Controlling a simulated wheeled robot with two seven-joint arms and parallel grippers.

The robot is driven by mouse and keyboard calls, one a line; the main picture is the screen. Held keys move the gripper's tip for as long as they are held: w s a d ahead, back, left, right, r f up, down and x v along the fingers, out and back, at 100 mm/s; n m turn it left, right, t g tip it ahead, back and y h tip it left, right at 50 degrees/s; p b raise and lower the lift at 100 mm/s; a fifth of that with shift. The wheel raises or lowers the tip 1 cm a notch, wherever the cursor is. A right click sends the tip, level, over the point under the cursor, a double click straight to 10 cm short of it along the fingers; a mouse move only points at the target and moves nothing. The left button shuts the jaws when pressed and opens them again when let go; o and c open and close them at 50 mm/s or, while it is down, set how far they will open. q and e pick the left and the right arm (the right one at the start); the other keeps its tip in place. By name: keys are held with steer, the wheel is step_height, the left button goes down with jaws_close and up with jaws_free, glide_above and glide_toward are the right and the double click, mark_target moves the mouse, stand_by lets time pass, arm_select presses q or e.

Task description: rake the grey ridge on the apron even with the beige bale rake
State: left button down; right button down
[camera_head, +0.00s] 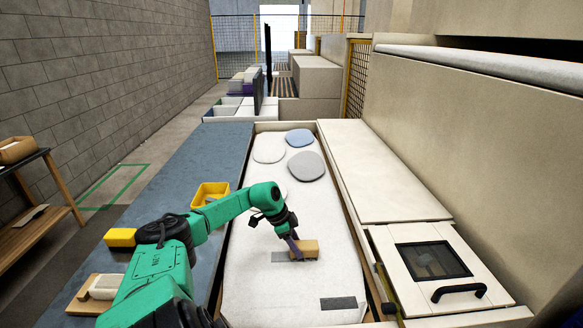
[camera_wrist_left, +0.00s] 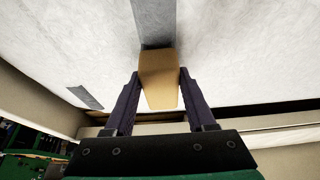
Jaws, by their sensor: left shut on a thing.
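The beige bale rake (camera_head: 308,249) is a block-like piece low over the white apron (camera_head: 245,270); I cannot tell whether it touches. My left gripper (camera_head: 297,246) is shut on it. In the left wrist view the rake (camera_wrist_left: 158,80) sits between the two dark fingers of the left gripper (camera_wrist_left: 159,88). A flat grey strip (camera_head: 279,257) runs out from the rake's left side; I cannot tell whether it belongs to the rake or lies on the apron. The rounded grey ridge (camera_head: 306,166) lies farther back on the apron. My right gripper is not in view.
A blue mound (camera_head: 299,138) and a white mound (camera_head: 268,148) lie near the grey one. A dark grey patch (camera_head: 338,303) is on the near apron. A yellow bin (camera_head: 210,194) stands on the left bench. A hatch with a black handle (camera_head: 459,291) is at right.

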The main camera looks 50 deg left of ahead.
arm_select(q)
steer(key=shift+s+a, duration=0.2)
steer(key=shift+s, duration=0.1)
steer(key=s+a+p, duration=0.1)
steer(key=p, duration=0.1)
steer(key=s+a+p, duration=0.1)
steer(key=s, duration=0.1)
steer(key=shift+a+r+p, duration=0.1)
steer(key=shift+r+p, duration=0.05)
steer(key=shift+p, duration=0.25)
steer(key=shift+s+a, duration=0.2)
steer(key=shift+s, duration=0.05)
steer(key=shift+f, duration=0.2)
